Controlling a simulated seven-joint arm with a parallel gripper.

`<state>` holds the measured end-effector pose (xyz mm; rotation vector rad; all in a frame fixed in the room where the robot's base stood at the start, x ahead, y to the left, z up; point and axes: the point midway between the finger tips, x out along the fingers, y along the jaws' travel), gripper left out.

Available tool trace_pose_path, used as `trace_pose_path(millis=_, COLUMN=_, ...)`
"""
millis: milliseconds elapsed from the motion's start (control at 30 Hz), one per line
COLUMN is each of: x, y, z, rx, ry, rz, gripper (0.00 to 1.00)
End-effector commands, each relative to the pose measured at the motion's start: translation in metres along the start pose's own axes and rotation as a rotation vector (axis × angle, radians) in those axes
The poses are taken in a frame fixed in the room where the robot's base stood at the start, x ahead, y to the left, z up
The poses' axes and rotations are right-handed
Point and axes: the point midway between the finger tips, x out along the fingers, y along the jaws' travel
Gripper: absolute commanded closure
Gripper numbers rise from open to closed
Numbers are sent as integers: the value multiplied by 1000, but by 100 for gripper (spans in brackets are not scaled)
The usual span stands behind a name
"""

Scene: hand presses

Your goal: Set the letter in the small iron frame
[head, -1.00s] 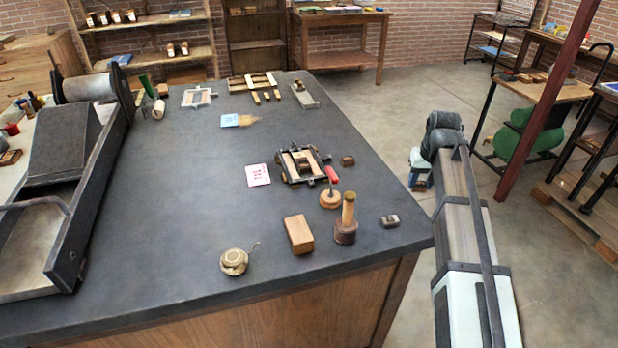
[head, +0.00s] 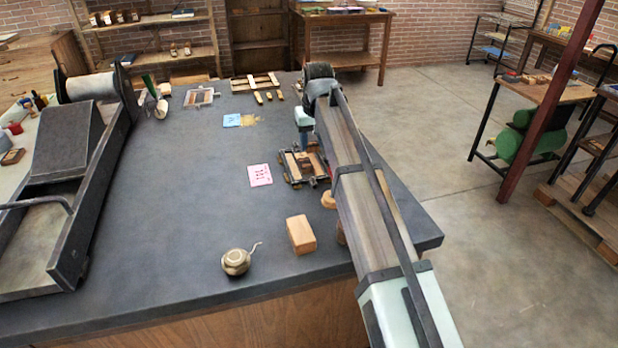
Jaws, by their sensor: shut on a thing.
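The small iron frame (head: 283,174) lies on the dark table, right of the middle, with pale wooden bars inside it. My gripper (head: 304,141) points down over the far part of this frame. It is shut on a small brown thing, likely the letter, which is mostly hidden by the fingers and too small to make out. I cannot tell whether it touches the frame.
A pink printed card (head: 260,175) lies left of the frame, a blue card (head: 232,121) farther back. A second frame (head: 200,97) lies at the back. A large press (head: 75,190) fills the left.

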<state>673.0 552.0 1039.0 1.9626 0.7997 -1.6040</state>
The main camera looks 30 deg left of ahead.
Motion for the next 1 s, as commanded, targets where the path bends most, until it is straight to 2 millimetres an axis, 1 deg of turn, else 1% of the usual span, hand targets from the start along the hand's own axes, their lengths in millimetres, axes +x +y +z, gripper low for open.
trace_pose_path(millis=67, x=0, y=-6, z=-2, rx=-7, ry=-1, rz=-1, gripper=86)
trace_pose_path(millis=167, x=7, y=-8, z=-1, rx=-9, ry=-1, rz=-2, gripper=86)
trace_pose_path(millis=500, x=56, y=-8, z=10, rx=-8, ry=-1, rz=-2, gripper=86)
trace_pose_path(millis=667, x=66, y=-8, z=11, rx=-8, ry=-1, rz=-2, gripper=86)
trace_pose_path(millis=900, x=93, y=-8, z=17, rx=-8, ry=-2, rz=-2, gripper=86)
trace_pose_path(millis=1000, x=98, y=-8, z=18, rx=-8, ry=-1, rz=-2, gripper=86)
